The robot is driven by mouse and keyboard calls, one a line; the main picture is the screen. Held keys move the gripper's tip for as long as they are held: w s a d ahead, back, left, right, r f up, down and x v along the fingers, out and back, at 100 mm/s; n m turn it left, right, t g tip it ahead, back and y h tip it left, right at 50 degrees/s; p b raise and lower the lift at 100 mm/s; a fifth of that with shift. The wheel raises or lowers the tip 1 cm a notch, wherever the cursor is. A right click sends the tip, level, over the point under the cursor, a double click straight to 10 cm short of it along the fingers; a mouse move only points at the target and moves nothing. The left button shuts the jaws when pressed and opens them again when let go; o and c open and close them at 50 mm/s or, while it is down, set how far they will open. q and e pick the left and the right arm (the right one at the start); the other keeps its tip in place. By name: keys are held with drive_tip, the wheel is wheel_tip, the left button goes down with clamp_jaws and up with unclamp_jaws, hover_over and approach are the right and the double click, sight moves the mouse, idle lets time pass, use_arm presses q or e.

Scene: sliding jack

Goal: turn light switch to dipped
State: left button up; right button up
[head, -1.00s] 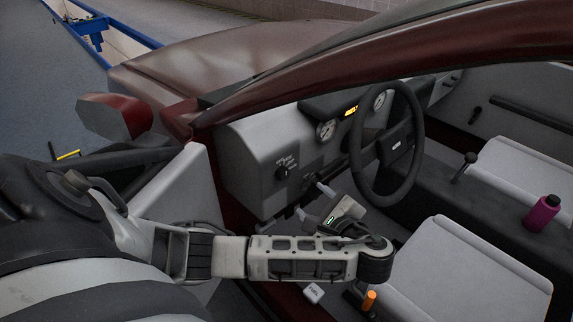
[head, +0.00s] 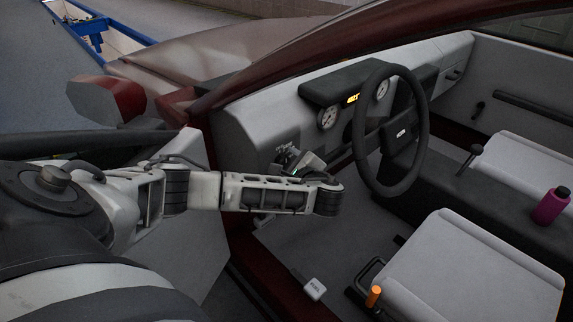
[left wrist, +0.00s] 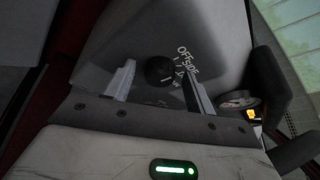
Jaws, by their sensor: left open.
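The light switch is a round black knob (left wrist: 159,70) on the grey dashboard panel, with white lettering beginning "OFF" and "SIDE" beside it in the left wrist view. My left gripper (left wrist: 157,66) is open, with one finger on each side of the knob and a visible gap to it on the left. I cannot tell whether the right finger touches it. The knob's pointer setting is too dark to read. In the head view my left gripper (head: 298,160) is in front of the dashboard and largely covers the switch. My right gripper is not in view.
The steering wheel (head: 392,130) and a gauge (head: 328,117) are right of my gripper. A grey seat (head: 460,265), an orange-topped lever (head: 373,296) and a magenta bottle (head: 551,205) lie lower right. The red door frame (head: 255,275) is below my arm.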

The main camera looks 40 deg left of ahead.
use_arm(q)
drive_tip(key=c, duration=1)
drive_tip(key=m+p, duration=0.1)
drive_tip(key=p, duration=0.2)
drive_tip(key=shift+r+g, duration=0.3)
drive_tip(key=shift+g, duration=0.1)
drive_tip(key=p, duration=0.1)
drive_tip(key=m+g+p, duration=0.1)
drive_tip(key=p, duration=0.1)
drive_tip(key=shift+w+d+r+m, duration=0.1)
drive_tip(key=shift+w+m, duration=0.1)
drive_tip(key=shift+m, duration=0.1)
drive_tip(key=shift+w+m+g+p, duration=0.1)
drive_tip(key=shift+m+g+p, duration=0.5)
drive_tip(key=shift+p, duration=0.2)
drive_tip(key=shift+w+f+m+g, duration=0.2)
drive_tip(key=shift+m+g, duration=0.5)
drive_tip(key=shift+m, duration=0.2)
drive_tip(key=shift+w+f+m+g, duration=0.15)
drive_tip(key=shift+w+m+g, duration=0.05)
drive_tip(key=shift+m+g, duration=1.2)
drive_tip(key=shift+m, duration=0.3)
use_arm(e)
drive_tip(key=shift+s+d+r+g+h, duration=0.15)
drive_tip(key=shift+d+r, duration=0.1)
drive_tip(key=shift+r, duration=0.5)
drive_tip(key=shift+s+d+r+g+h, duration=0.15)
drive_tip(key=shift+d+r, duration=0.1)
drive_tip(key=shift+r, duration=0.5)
